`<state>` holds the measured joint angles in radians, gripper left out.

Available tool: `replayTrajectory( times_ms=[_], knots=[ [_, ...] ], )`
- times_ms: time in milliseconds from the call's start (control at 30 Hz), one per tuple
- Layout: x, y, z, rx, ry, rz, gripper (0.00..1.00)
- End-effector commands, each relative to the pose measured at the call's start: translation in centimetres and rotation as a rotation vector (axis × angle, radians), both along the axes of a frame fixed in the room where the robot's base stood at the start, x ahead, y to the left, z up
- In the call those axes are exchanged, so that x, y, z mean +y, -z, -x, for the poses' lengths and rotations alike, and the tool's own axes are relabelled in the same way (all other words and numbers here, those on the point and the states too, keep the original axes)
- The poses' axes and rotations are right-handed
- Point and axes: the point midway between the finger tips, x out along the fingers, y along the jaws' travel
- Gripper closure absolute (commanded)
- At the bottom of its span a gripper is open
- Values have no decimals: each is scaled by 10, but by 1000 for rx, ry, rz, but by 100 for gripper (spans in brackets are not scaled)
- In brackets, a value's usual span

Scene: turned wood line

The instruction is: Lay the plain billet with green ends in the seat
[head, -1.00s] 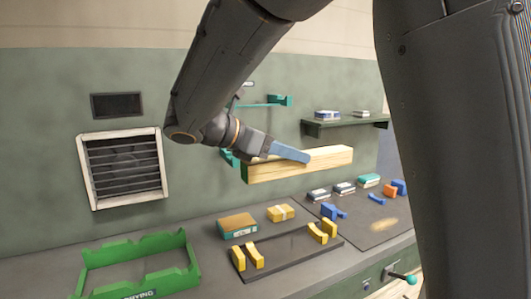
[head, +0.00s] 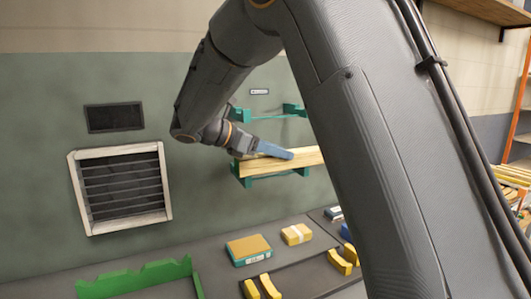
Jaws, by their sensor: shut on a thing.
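My gripper (head: 270,149) is shut on a pale wooden billet (head: 306,157), gripped near its left part. The billet is roughly level; my arm hides its right end, and no green end is clear. A lower pair of teal wall brackets (head: 244,181) shows right at the billet's underside; I cannot tell if it touches them. Another teal bracket pair (head: 241,115) above is empty. Yellow curved blocks (head: 269,286) stand on a dark board (head: 308,278) on the bench. A green cradle frame (head: 140,279) is at the lower left. Which of these is the seat is not marked.
A teal and brown box (head: 249,249) and a yellow packet (head: 296,234) lie on the bench behind the dark board. A louvred vent (head: 122,188) is on the wall at left. My arm covers the right of the bench.

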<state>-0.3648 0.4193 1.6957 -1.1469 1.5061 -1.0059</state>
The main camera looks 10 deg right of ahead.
Motion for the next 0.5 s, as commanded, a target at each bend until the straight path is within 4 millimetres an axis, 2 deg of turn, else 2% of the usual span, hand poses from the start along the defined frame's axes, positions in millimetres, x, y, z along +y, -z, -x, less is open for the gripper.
replayTrajectory(
  times_ms=[100, 300, 500],
  knots=[
    [5, -2, -25, 1, 0, 1, 100],
    [13, -2, -61, -1, -2, 2, 100],
    [17, -1, -79, 0, -2, 2, 100]
  ],
)
